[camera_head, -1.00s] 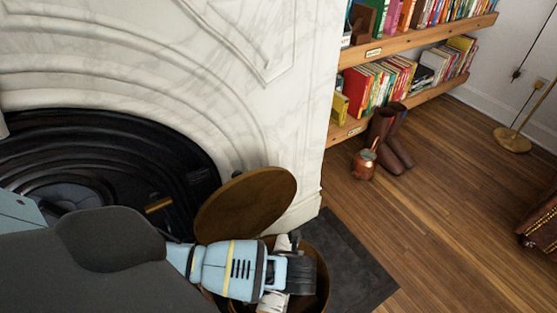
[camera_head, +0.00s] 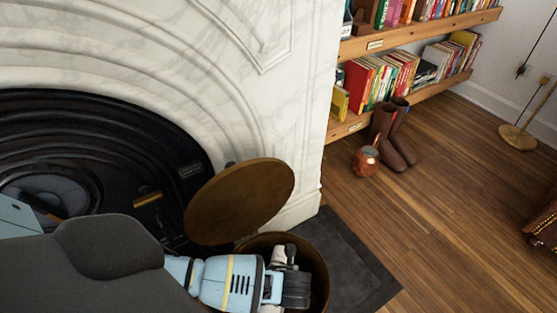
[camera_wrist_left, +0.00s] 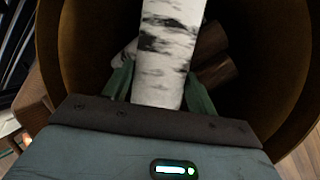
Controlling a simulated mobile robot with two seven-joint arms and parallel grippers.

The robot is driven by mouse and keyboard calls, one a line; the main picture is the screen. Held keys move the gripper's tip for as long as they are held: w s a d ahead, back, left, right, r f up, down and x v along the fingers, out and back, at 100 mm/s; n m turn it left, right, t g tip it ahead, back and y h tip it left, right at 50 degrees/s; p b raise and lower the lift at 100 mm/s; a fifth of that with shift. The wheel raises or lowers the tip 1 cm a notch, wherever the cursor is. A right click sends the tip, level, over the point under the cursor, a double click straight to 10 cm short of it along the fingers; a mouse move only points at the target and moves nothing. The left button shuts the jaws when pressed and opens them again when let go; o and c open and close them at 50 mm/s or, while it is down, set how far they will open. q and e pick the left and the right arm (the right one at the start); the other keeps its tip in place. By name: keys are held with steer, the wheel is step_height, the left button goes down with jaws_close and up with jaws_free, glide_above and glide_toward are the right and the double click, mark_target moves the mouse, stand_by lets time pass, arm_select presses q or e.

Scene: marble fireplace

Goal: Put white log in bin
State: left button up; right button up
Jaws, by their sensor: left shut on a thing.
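The white log (camera_wrist_left: 168,45), with black birch-like marks, is between the fingers of my left gripper (camera_wrist_left: 160,92) in the left wrist view. My left gripper is shut on it. The round brown bin (camera_wrist_left: 262,75) surrounds the log and fingers in that view. In the head view, the bin (camera_head: 319,270) stands open at the bottom centre, with my left gripper (camera_head: 290,289) over and partly within its mouth. Whitish pieces show beside the gripper there, but most of the log is hidden. My right gripper is not in view.
A round wooden lid (camera_head: 240,202) stands tilted behind the bin, near the marble fireplace (camera_head: 215,80). A dark mat (camera_head: 345,262) lies by the bin. Brown boots (camera_head: 393,140) and a copper mug (camera_head: 366,160) stand below the bookshelves.

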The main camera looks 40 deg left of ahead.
arm_select(q)
steer(key=shift+f, duration=0.8)
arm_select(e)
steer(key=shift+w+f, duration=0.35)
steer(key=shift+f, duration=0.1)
arm_select(q)
steer(key=o, duration=1.3)
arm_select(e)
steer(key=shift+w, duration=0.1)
arm_select(q)
steer(key=p+v, duration=0.5)
steer(key=v, duration=0.7)
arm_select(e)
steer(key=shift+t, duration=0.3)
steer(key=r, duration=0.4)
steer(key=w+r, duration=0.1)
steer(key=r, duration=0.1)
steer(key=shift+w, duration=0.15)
